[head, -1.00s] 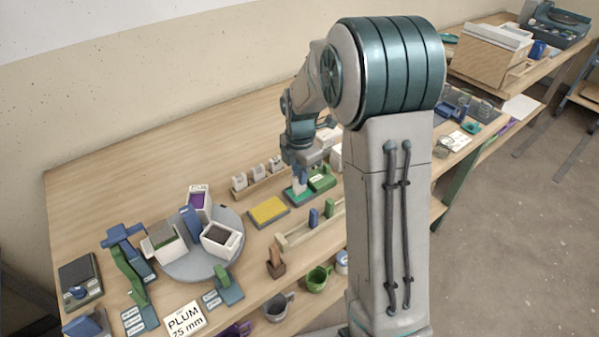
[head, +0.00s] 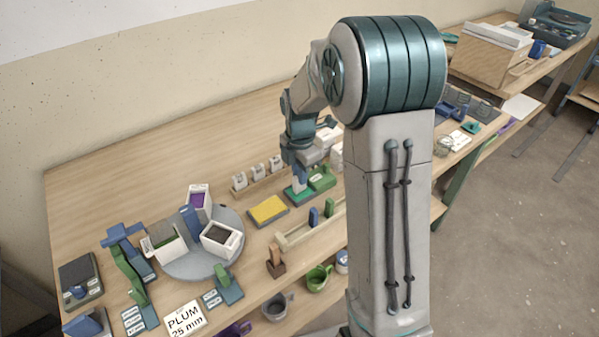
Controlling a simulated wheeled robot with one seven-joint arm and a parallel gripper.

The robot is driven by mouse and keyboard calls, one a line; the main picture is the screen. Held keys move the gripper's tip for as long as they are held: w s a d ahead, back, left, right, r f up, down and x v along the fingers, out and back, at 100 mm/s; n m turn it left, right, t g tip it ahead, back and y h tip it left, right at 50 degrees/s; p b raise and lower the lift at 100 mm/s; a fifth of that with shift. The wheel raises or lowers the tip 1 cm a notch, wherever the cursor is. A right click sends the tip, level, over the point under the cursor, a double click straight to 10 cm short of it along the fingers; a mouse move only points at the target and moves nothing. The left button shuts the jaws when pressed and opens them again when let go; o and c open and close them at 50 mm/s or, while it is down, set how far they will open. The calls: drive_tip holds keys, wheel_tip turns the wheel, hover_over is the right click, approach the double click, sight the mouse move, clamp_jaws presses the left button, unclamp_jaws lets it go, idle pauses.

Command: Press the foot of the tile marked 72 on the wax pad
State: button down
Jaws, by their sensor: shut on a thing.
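My gripper (head: 299,175) is shut on a small white tile (head: 299,185), held upright at the middle of the bench. The tile's lower end is at a small green pad (head: 302,195) in a dark tray; I cannot tell whether they touch. No number is readable on the tile at this size. A yellow pad (head: 268,210) in a dark tray lies to the left. I cannot tell from its look which pad is the wax one.
A green block (head: 321,178) sits right beside the gripper. A wooden rail (head: 300,230) with a blue and a green upright piece lies in front. A grey turntable (head: 190,268) with white buckets stands left. Mugs (head: 318,278) are at the lower front. Bare bench lies at back left.

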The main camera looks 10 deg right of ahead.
idle(0.4)
drive_tip(key=shift+r+p, duration=2.4)
drive_tip(key=shift+r, duration=0.65)
drive_tip(key=shift+a, duration=0.1)
